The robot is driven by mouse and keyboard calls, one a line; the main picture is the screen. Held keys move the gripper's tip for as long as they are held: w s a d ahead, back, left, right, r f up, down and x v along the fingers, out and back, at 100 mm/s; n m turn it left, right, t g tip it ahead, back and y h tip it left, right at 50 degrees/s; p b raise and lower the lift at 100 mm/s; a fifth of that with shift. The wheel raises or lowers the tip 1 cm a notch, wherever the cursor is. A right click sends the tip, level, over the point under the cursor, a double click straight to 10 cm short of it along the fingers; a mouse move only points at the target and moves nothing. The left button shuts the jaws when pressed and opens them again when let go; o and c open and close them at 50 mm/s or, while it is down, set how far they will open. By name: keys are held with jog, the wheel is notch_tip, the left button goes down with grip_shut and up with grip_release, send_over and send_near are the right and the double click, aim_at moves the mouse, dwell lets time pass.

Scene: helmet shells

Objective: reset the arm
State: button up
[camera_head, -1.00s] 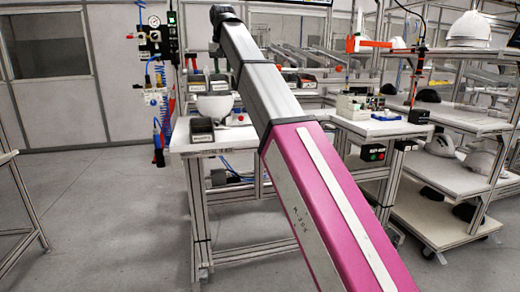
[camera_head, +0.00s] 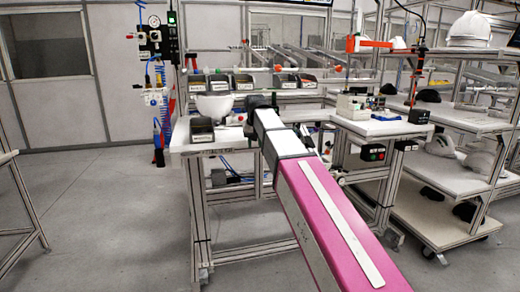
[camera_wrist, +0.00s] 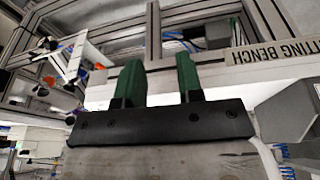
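My gripper (camera_wrist: 160,75) shows in the wrist view with two green fingers apart and nothing between them. It is beside the frame and edge of a bench, whose sign (camera_wrist: 278,50) reads "TING BENCH" in the visible part. In the head view my arm (camera_head: 305,195), magenta and grey, reaches forward to the front of the white workbench (camera_head: 225,143). Its black far joint (camera_head: 262,102) is at about bench-top height. My gripper cannot be made out in the head view.
A shelf cart (camera_head: 440,232) with helmet shells stands at the right. Open floor (camera_head: 110,220) lies at the left.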

jog(key=s+d+f, duration=0.3)
jog(key=d+f, duration=0.1)
jog(key=f, duration=0.4)
jog(key=s+d+f+m+g, duration=0.1)
jog(key=s+d+f, duration=0.1)
jog(key=d+f, duration=0.35)
jog(key=s+d+f, duration=0.2)
jog(key=s+f, duration=0.1)
jog(key=f, duration=0.7)
jog(key=s+d+f+g, duration=0.1)
jog(key=s+d+f, duration=0.3)
jog(key=s+f, duration=0.3)
jog(key=s+d+f+m, duration=0.1)
jog(key=s+d+f, duration=0.4)
jog(key=s+f, duration=0.3)
jog(key=shift+d+f+g, duration=0.3)
jog(key=shift+f+g, duration=0.1)
jog(key=shift+f, duration=0.05)
